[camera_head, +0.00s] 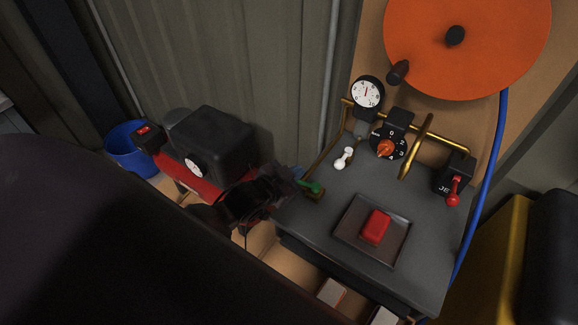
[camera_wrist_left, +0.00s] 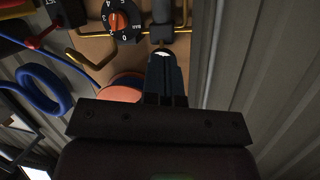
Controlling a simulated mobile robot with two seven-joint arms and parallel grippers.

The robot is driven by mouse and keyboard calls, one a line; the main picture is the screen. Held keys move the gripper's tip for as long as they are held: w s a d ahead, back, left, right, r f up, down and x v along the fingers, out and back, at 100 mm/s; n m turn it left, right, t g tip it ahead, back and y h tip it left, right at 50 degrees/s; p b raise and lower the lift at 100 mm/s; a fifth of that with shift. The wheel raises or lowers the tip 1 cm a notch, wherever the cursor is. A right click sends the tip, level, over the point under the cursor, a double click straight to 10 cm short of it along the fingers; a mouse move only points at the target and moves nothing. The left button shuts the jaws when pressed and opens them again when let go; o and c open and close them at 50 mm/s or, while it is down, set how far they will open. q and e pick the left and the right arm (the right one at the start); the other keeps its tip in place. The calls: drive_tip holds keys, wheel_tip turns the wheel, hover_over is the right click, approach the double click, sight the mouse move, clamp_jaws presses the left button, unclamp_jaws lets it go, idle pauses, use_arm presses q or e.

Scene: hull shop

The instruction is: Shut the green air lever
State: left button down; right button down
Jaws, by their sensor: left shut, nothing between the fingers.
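The green air lever (camera_head: 312,187) is small and sits on a brass fitting at the left edge of the grey bench in the head view. My left gripper (camera_head: 293,183) is dark and shut, with nothing in it. Its tips are just left of the green lever and look very close; I cannot tell whether they touch. In the left wrist view my left gripper (camera_wrist_left: 164,58) points toward the panel, its fingers together. The green lever does not show there and may be hidden behind the fingers. My right gripper is not in view.
A white lever (camera_head: 343,158), a gauge (camera_head: 367,92), an orange dial (camera_head: 386,148) and a red lever (camera_head: 453,192) stand nearby. A tray (camera_head: 348,232) holds a red block (camera_head: 376,227). A black and red machine (camera_head: 212,145) and a blue bucket (camera_head: 122,160) are at left.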

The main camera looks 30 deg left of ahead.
use_arm(q)
drive_tip(key=w+a+r+m+g+h+b, duration=0.1)
drive_tip(key=w+a+r+m+g+b, duration=0.15)
drive_tip(key=w, duration=0.55)
drive_tip(key=w+a+r+m+g+h+b, duration=0.15)
drive_tip(key=w+r, duration=0.25)
drive_tip(key=w, duration=0.4)
drive_tip(key=a+r+g+y, duration=0.1)
drive_tip(key=a+g+y, duration=0.15)
drive_tip(key=a, duration=0.35)
drive_tip(key=s+a+f+m+g+h, duration=0.1)
drive_tip(key=s+a+g+h, duration=0.1)
drive_tip(key=s+g, duration=0.6)
drive_tip(key=shift+a+f+h, duration=0.2)
drive_tip(key=shift+f+h, duration=0.05)
drive_tip(key=shift+h, duration=0.15)
drive_tip(key=shift+s, duration=0.1)
